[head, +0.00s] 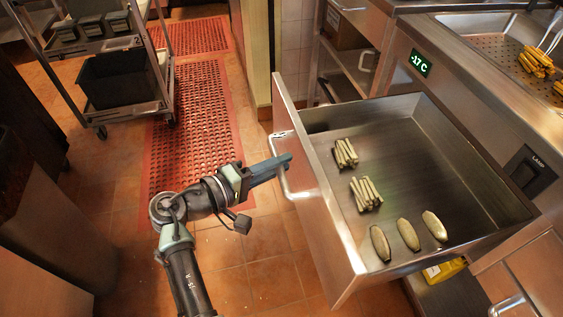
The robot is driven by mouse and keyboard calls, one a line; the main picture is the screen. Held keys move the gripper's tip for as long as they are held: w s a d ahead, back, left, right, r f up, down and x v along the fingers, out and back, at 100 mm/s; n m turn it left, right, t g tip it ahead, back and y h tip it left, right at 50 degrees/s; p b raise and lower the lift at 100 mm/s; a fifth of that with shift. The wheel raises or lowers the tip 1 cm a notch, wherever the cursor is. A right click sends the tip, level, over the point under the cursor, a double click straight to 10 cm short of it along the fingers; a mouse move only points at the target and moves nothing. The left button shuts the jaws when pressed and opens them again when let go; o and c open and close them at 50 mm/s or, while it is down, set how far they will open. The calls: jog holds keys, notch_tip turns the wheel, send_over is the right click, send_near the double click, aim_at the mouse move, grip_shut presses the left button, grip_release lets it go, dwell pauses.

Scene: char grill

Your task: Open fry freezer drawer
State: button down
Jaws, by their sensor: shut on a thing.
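The fry freezer drawer (410,146) is pulled out of the steel freezer unit, which has a green temperature readout (420,63). Its inside is in full view. Two bundles of fries (366,193) and three oval pieces (408,234) lie in it. The drawer's front panel (316,200) faces left and carries a metal bar handle (284,182). My gripper (287,162) is at the upper part of this handle, with its fingers shut on it. The exact contact between fingertips and bar is small in the picture.
A wheeled rack (105,75) with dark bins stands at the upper left. Red perforated mats (195,125) cover part of the tiled floor. Fries (536,62) lie in a tray at the upper right. Another handle (508,305) shows at the lower right.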

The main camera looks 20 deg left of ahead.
jog(key=c, duration=0.8)
grip_release()
jog(key=shift+o, duration=0.2)
jog(key=p+v, duration=0.2)
jog(key=v, duration=1.1)
jog(key=shift+w+r, duration=0.1)
